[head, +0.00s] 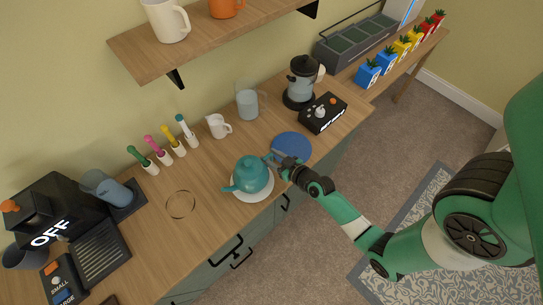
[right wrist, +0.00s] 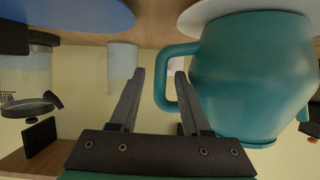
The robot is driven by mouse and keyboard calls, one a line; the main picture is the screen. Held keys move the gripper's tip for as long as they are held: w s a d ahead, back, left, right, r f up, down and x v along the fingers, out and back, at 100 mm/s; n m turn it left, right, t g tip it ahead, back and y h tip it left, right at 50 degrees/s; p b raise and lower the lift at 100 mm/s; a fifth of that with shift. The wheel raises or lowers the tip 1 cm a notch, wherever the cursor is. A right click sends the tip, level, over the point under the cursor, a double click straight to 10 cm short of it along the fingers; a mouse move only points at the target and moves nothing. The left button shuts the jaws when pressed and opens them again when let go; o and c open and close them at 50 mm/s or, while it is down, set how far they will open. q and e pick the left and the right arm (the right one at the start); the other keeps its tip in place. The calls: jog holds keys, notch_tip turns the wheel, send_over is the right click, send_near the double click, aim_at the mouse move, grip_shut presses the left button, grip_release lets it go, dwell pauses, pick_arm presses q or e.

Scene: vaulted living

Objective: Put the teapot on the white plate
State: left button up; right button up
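The teal teapot (head: 252,174) stands upright over the white plate (head: 254,198) near the counter's front edge. Its spout points left and its handle is on the right. In the right wrist view the picture is upside down; the teapot (right wrist: 252,80) fills the right side, its base against the plate (right wrist: 215,12). My right gripper (head: 277,159) is at the handle side. In the right wrist view its two fingers (right wrist: 159,75) are apart, with the outer part of the handle (right wrist: 160,82) between them. I see no clear grip on it. My left gripper is not in view.
A blue round mat (head: 291,146) lies right of the teapot. A cream jug (head: 218,126), a glass pitcher (head: 247,102) and a coffee press (head: 301,82) stand behind. A thin ring (head: 180,204) lies on clear counter to the left. A shelf (head: 205,40) overhangs the back.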

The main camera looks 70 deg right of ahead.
jog(key=shift+r, duration=0.15)
jog(key=v, duration=1.2)
jog(key=shift+b, duration=0.4)
